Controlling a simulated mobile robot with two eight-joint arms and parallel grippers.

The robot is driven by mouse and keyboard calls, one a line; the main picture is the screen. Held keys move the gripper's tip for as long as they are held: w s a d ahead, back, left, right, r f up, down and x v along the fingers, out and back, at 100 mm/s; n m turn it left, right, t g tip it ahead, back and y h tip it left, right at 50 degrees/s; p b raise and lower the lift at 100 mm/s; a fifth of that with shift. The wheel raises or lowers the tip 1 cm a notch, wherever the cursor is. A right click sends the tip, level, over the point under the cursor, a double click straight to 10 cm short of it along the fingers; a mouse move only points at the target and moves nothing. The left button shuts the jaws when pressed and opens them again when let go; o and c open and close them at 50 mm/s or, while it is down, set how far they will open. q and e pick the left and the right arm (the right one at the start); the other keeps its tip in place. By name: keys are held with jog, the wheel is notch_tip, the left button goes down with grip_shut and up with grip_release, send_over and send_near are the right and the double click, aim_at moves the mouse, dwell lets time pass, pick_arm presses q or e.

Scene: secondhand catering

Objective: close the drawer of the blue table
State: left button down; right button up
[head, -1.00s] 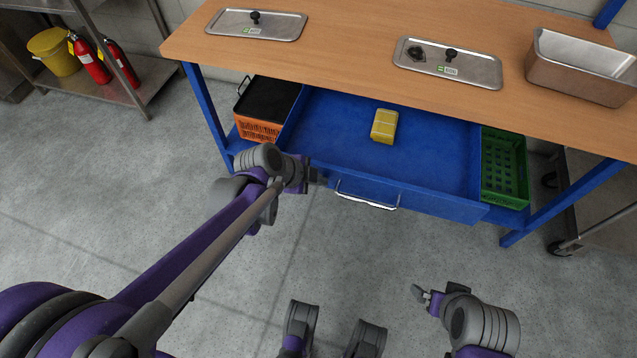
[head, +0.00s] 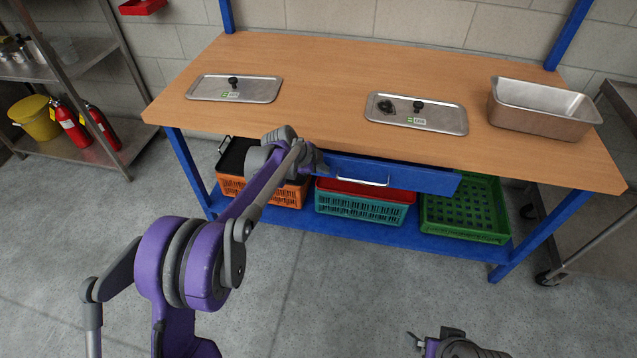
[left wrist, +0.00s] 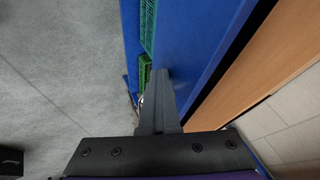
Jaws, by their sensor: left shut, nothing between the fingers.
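The blue table (head: 390,62) has a wooden top and blue legs. Its blue drawer front (head: 415,178) sits just under the top's front edge, with a pale bar handle (head: 362,181). The drawer's inside is hidden in the head view. My left gripper (head: 322,164) is shut and empty at the left part of the drawer front. In the left wrist view its closed fingers (left wrist: 158,78) point along the blue front (left wrist: 195,40), at or very near it. A dark gap shows between front and wooden edge; I cannot tell if the drawer is fully shut. My right gripper (head: 418,341) is low, away from the table.
Orange (head: 285,194), teal (head: 360,208) and green (head: 465,212) crates stand on the lower shelf. Two metal lids (head: 235,91) (head: 440,112) and a metal pan (head: 545,122) lie on top. A shelf with fire extinguishers (head: 70,124) stands left. The floor in front is clear.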

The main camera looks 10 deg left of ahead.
aim_at(325, 161)
pick_arm(q)
jog(key=shift+w, duration=1.55)
jog(key=shift+s+d, duration=0.1)
